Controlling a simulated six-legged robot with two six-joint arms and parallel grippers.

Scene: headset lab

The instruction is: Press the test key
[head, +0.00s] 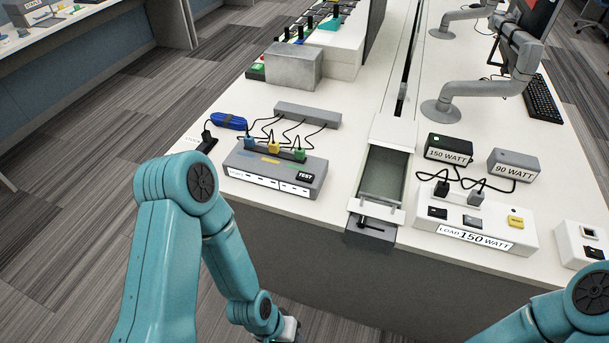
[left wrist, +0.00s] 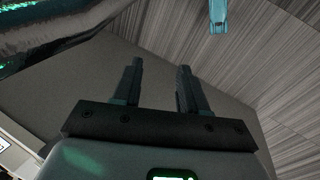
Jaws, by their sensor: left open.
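The test key (head: 305,178) is a black key with white "TEST" lettering on the right of a grey box's top. The grey box (head: 262,182) stands near the table's front edge, with blue, yellow and green plugs in its top and white labels on its front. My left gripper (head: 289,328) is low, below and in front of the table edge, mostly cut off at the bottom of the head view. In the left wrist view my left gripper (left wrist: 160,82) is open, with two dark fingers apart and nothing between them. My right gripper is out of frame; only its arm shows.
A grey strip (head: 308,115) with cables lies behind the box. A glass-topped tray (head: 382,178) stands to its right, then the "LOAD 150 WATT" panel (head: 475,226) and adapters (head: 448,148). A bare strip of table (head: 335,185) lies between box and tray.

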